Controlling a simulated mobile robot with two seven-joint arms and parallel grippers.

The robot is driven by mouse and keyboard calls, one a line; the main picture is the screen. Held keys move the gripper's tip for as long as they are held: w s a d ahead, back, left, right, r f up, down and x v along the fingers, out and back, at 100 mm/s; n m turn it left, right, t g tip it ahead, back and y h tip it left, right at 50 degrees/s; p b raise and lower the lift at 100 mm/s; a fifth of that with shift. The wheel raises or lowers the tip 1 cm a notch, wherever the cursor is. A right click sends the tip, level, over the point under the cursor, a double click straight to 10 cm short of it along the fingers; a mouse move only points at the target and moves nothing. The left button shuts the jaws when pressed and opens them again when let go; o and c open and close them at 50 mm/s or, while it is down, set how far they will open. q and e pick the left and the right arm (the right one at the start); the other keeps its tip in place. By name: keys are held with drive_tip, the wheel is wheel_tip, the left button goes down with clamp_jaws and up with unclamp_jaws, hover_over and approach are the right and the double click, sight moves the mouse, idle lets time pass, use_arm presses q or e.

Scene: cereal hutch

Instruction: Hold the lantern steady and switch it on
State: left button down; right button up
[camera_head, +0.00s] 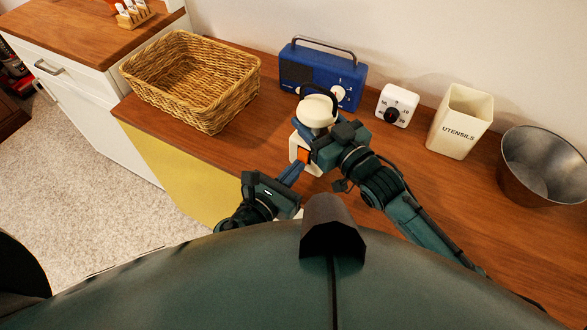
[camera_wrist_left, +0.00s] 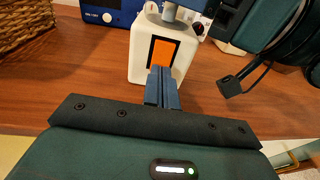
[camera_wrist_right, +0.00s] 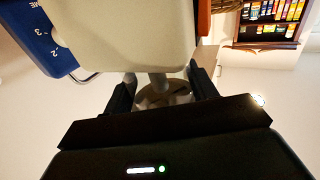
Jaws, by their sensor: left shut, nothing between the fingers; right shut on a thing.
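The lantern (camera_head: 316,113) stands on the wooden counter, with a cream cap, a dark handle and a cream base. Its orange switch (camera_wrist_left: 172,52) sits in a black frame on the base (camera_wrist_left: 140,58). My right gripper (camera_head: 309,134) is shut on the lantern's middle, between cap and base; its fingers flank the posts in the right wrist view (camera_wrist_right: 160,86). My left gripper (camera_head: 298,167) is shut and empty, in front of the base. In the left wrist view its fingertips (camera_wrist_left: 162,72) overlap the switch's lower part; I cannot tell whether they touch it. No glow is visible.
A blue radio (camera_head: 311,71) stands behind the lantern, and a wicker basket (camera_head: 190,78) is to the left. A white timer (camera_head: 397,105), a utensils holder (camera_head: 460,121) and a metal bowl (camera_head: 544,165) stand to the right. The counter's front edge lies close by.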

use_arm(q)
drive_tip(key=shift+w+d+f, duration=0.1)
drive_tip(key=shift+w+d, duration=0.05)
drive_tip(key=shift+w, duration=0.05)
drive_tip(key=s+a+f, duration=0.1)
drive_tip(key=s+a, duration=0.2)
drive_tip(key=s, duration=0.3)
drive_tip(key=s+a, duration=0.3)
drive_tip(key=s, duration=0.3)
drive_tip(key=shift+s+a+f, duration=0.2)
drive_tip(key=shift+a+f, duration=0.1)
drive_tip(key=shift+f, duration=0.05)
use_arm(e)
drive_tip(key=o, duration=1.3)
drive_tip(key=shift+o, duration=0.2)
